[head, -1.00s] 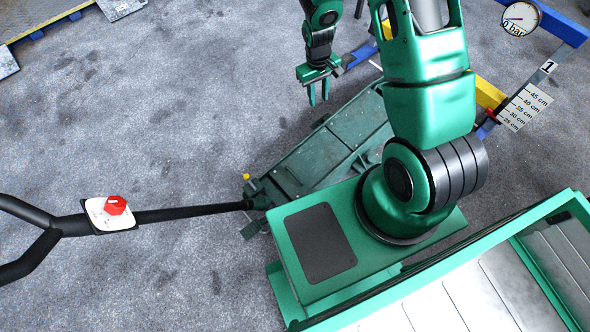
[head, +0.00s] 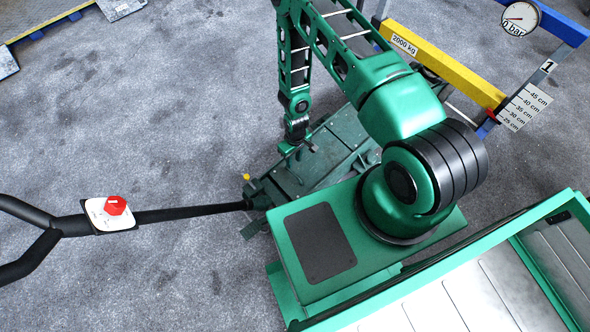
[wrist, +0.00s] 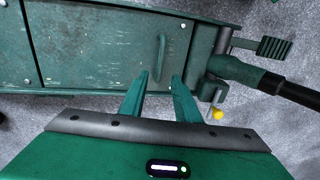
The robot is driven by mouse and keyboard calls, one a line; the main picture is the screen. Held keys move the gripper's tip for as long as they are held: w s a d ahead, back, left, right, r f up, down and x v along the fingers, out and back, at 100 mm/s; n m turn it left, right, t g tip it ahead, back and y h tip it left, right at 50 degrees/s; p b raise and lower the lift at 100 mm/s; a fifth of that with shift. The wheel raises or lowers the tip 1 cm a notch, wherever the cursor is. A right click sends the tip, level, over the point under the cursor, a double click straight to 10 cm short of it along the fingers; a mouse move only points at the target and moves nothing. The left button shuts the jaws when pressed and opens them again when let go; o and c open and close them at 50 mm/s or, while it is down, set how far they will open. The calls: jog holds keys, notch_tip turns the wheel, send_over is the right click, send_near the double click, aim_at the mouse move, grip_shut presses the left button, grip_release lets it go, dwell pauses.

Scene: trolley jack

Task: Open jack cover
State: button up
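The trolley jack (head: 335,150) is a dark green metal body on the grey floor, partly hidden by my arm in the head view. In the wrist view its cover (wrist: 105,50) is a flat worn panel with a slim raised handle (wrist: 160,57) near its right end. The cover lies flat and closed. My gripper (wrist: 158,82) is above the cover, with its two green fingers apart and nothing between them. The fingertips are just below the handle in the picture, one to each side of it. I cannot tell whether they touch the cover.
The jack's black lever bar (head: 190,213) runs left, with a red knob (head: 115,205) on a white plate. A yellow-tipped valve (wrist: 217,114) and a pedal (wrist: 273,47) sit right of the cover. A yellow beam (head: 440,60) and gauge (head: 521,18) stand behind.

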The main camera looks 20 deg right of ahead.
send_over(293, 170)
jog(key=s+a, duration=0.1)
jog(key=s, duration=0.2)
notch_tip(293, 170, down, 9)
jog(key=shift+f, duration=0.15)
